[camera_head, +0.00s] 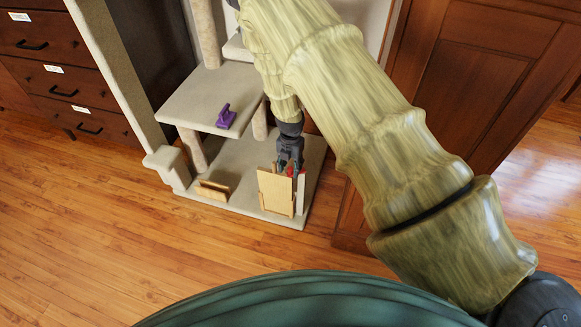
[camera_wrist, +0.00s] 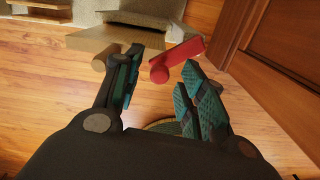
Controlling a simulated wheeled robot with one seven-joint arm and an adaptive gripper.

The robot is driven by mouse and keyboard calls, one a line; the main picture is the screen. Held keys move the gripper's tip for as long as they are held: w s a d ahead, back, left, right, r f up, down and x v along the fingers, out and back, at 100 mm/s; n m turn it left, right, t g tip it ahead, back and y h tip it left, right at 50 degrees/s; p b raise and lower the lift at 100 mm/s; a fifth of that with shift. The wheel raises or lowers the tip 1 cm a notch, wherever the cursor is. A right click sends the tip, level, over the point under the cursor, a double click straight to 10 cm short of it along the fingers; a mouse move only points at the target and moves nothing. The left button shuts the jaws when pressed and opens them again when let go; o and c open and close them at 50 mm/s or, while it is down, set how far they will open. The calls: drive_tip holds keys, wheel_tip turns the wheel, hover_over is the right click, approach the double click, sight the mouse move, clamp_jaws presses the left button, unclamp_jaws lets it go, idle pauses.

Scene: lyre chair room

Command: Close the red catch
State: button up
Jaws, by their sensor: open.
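The red catch (camera_wrist: 178,58) is a flat red bar with a rounded knob at its lower left end in the wrist view. Its bar slants up to the right from the knob. My gripper (camera_wrist: 162,68) is open, with one teal-padded finger on each side of the knob and the tips close to it. I cannot tell whether either finger touches it. In the head view, my gripper (camera_head: 290,155) points down just behind a tan wooden panel (camera_head: 275,192), and only a little red of the catch (camera_head: 291,171) shows beside it.
The panel stands on the carpeted base (camera_head: 240,200) of a cat-tree-like stand. A raised shelf (camera_head: 205,97) holds a purple object (camera_head: 226,116). A small wooden piece (camera_head: 213,191) lies left. A wooden cabinet (camera_head: 465,80) stands right. Open floor (camera_head: 110,240) lies at the front left.

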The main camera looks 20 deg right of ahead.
drive_tip(key=shift+f, duration=0.15)
clamp_jaws()
drive_tip(key=shift+p, duration=0.3)
drive_tip(key=shift+s, duration=0.1)
unclamp_jaws()
idle(0.3)
